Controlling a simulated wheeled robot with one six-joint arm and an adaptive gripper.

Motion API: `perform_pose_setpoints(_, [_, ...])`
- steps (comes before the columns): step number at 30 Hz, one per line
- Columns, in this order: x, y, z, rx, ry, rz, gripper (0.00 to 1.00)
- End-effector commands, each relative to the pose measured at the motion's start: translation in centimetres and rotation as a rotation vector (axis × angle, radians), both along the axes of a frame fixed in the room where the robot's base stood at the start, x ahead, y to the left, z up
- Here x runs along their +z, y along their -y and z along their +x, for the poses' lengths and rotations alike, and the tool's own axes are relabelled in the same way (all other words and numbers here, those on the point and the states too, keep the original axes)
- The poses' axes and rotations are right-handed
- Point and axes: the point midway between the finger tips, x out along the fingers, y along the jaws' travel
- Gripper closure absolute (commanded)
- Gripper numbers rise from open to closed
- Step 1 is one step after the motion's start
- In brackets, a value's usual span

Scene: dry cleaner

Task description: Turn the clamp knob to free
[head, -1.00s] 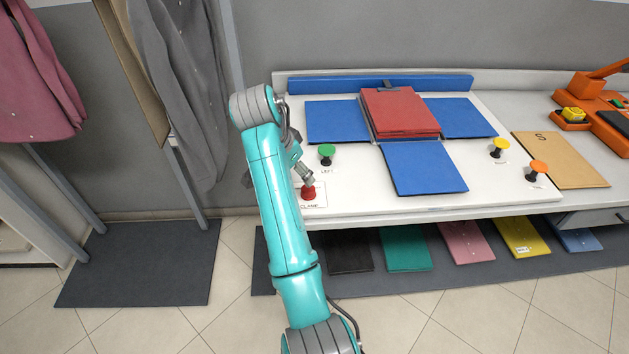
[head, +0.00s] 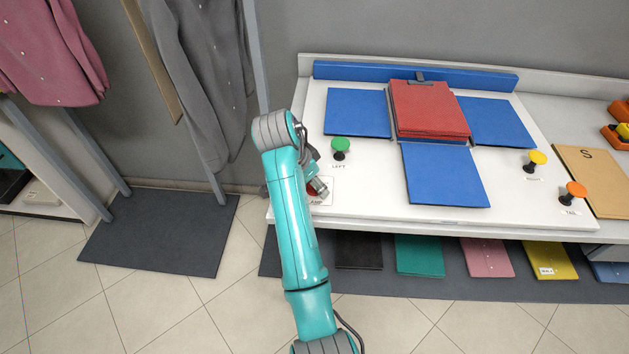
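The clamp knob (head: 311,191) is red and sits on a white label plate at the front left of the folding board. Only a sliver of red shows; my gripper and arm hide the rest. The label (head: 318,202) is partly covered, with "AMP" readable. My gripper (head: 319,187) is right at the knob, at its upper right in the picture. Its fingers are small and partly hidden, so I cannot tell whether they are open or touch the knob. A dark clip (head: 421,77) sits at the back edge of the red folded garment (head: 428,108).
A green knob (head: 340,145) marked LEFT stands close behind my gripper. Yellow (head: 537,158) and orange (head: 575,189) knobs stand at the right. Blue flaps (head: 445,175) surround the red garment. Grey clothing (head: 203,80) hangs left of my arm.

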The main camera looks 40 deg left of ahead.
Motion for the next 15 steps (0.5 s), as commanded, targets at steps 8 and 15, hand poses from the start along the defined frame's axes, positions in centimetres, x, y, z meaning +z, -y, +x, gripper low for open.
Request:
perform_pose_setpoints(8, [0.01,0.01,0.02,0.0,0.0,0.0,0.93])
perform_pose_setpoints(15, [-0.06,0.05,0.01,0.03,-0.001,0.0,0.93])
